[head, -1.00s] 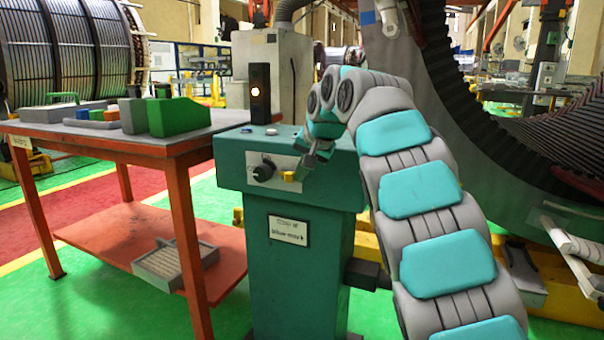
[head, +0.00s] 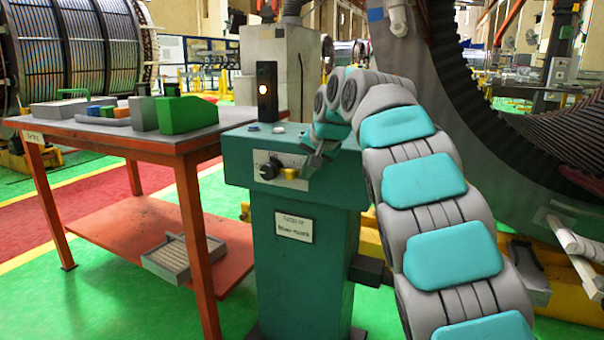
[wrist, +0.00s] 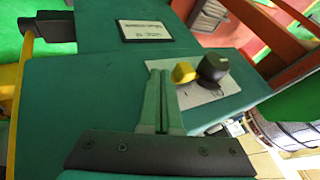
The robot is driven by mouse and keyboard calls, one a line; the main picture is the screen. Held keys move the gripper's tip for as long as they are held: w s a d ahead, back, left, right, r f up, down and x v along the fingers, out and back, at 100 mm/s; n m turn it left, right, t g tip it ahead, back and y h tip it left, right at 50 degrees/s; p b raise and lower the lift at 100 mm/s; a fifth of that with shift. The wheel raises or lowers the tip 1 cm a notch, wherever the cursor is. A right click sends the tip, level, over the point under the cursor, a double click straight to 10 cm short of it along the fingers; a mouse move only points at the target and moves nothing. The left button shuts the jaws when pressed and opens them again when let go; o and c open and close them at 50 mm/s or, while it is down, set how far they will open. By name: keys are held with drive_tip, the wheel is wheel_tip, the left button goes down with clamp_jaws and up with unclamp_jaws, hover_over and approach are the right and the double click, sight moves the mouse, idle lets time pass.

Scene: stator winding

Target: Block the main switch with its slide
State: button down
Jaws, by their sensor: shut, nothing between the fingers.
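The main switch is a dark rotary knob (head: 268,169) on a pale plate on the front of the green control pedestal (head: 305,255). It also shows in the wrist view (wrist: 213,68). The yellow slide (head: 291,173) sits right beside the knob, on its right in the head view; in the wrist view the slide (wrist: 183,72) is close to the knob, and I cannot tell whether they touch. My gripper (wrist: 158,72) is shut and empty, its fingertips just beside the yellow slide. In the head view the gripper (head: 309,172) is partly hidden by my wrist.
An orange table (head: 90,138) with green blocks and small coloured parts stands left of the pedestal. A black post with a lit lamp (head: 265,90) rises behind the pedestal top. A large stator ring (head: 440,90) stands close on the right.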

drive_tip(key=d+v, duration=0.1)
drive_tip(key=v, duration=1)
drive_tip(key=shift+d+f+p, duration=0.35)
drive_tip(key=shift+f, duration=0.1)
drive_tip(key=shift+s, duration=0.1)
drive_tip(key=s+d+f+g+h+p, duration=0.1)
drive_tip(key=s+d+f+g, duration=0.1)
drive_tip(key=s+d+f, duration=0.5)
drive_tip(key=s+d+f+g+h+p, duration=0.1)
drive_tip(key=s+d+f+g, duration=0.3)
drive_tip(key=s, duration=0.6)
drive_tip(key=s+d+f+n, duration=0.1)
drive_tip(key=s+f, duration=0.5)
drive_tip(key=s, duration=0.4)
drive_tip(key=s+d+f+n+g+h, duration=0.1)
drive_tip(key=s+d+f, duration=0.1)
drive_tip(key=s+f, duration=0.4)
drive_tip(key=s+d+f+g+p, duration=0.1)
drive_tip(key=s+f, duration=0.5)
drive_tip(key=s, duration=0.8)
drive_tip(key=shift+d+n+h, duration=0.4)
drive_tip(key=shift+d, duration=0.05)
drive_tip(key=shift+f, duration=0.1)
